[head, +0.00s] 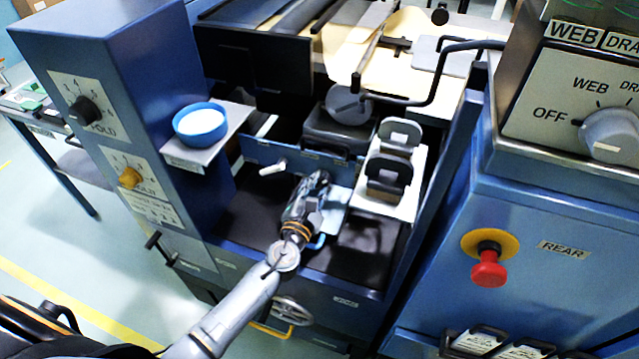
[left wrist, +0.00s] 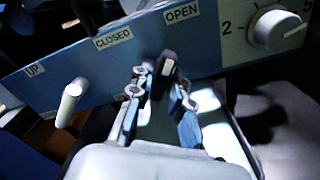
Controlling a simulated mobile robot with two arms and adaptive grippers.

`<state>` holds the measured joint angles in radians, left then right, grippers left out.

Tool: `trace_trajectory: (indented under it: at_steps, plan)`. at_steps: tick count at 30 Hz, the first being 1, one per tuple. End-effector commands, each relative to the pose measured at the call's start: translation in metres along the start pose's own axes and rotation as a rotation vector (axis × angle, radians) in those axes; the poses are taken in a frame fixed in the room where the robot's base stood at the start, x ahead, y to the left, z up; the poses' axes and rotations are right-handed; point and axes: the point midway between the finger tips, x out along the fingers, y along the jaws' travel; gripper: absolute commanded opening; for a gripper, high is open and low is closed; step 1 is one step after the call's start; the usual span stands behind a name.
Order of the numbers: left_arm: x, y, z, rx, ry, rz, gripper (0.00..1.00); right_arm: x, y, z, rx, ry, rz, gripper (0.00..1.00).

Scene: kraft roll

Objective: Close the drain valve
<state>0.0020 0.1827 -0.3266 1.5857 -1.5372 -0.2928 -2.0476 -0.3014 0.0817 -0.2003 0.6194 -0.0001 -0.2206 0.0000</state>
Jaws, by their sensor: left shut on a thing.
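In the left wrist view a black lever (left wrist: 166,68) stands out from a blue panel (left wrist: 140,62), below and between the labels CLOSED (left wrist: 113,38) and OPEN (left wrist: 182,12). My left gripper (left wrist: 160,95) has its two fingers on either side of this lever and is shut on it. Which label the lever points to is hard to tell. My right gripper is not in view.
A white peg (left wrist: 68,102) sticks out left of the lever, and a white dial (left wrist: 278,30) is to its right. A shallow tray (head: 334,212) lies beneath my gripper.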

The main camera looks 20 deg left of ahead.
Motion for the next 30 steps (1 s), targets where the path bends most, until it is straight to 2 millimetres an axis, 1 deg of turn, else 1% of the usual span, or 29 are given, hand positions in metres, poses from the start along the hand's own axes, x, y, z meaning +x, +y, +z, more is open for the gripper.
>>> trace_trajectory:
  at_steps: [30]
  plan:
    - [0.000,-0.007,0.001,-0.957,0.001,0.000,0.00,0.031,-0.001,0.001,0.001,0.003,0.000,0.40]
